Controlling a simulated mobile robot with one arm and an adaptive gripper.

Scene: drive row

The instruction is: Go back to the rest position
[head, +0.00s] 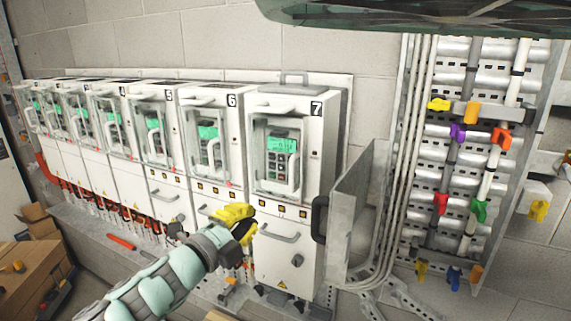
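My arm (165,283) reaches in from the lower left, pale green with a dark wrist. My gripper (240,222), with yellow fingers, is in front of the lower parts of drive 6 (208,150) and drive 7 (290,135). It is left of the lower handle of drive 7 (280,236). I cannot tell whether it touches a cabinet. The fingers overlap from this side, so I cannot tell how far apart they are, and no held object shows.
A row of white numbered drives with green screens runs left along the wall. A metal bracket (350,215) with a black handle stands right of drive 7. A rack (470,130) with coloured clamps is at right.

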